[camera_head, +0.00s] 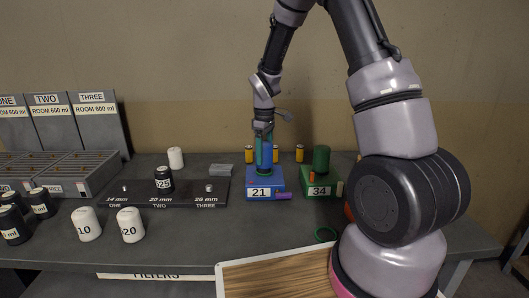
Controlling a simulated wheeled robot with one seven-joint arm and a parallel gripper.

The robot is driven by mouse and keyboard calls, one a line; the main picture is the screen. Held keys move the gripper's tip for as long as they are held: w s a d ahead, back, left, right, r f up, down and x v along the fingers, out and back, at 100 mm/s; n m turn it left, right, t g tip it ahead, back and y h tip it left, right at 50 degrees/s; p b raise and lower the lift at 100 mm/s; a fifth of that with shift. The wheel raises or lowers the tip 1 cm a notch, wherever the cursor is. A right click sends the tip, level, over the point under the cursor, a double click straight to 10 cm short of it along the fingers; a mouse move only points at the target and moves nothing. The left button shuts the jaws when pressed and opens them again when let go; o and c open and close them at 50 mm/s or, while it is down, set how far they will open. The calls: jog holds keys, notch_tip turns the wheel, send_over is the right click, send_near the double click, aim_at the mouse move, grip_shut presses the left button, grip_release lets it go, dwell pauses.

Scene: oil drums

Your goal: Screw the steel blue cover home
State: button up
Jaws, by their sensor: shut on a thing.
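The steel blue cover (266,157) is a tall, narrow upright cylinder over the blue block marked 21 (261,193). My gripper (263,133) reaches down from above and is shut on the cover's upper part. A teal-green strip shows along the cover's left side; I cannot tell what it is. The cover's lower end meets or nearly meets the top of the block, and the seat there is too small to make out. A small purple cylinder (284,196) lies at the block's front right.
A green block marked 34 (318,191) with a dark green cylinder (321,158) stands to the right. Several yellow cylinders stand behind.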

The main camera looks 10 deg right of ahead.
jog(key=shift+f, duration=0.6)
jog(key=shift+f, duration=0.2)
dwell(0.4)
jog(key=m, duration=0.6)
jog(key=shift+m, duration=0.3)
jog(key=m, duration=0.5)
jog(key=shift+m, duration=0.6)
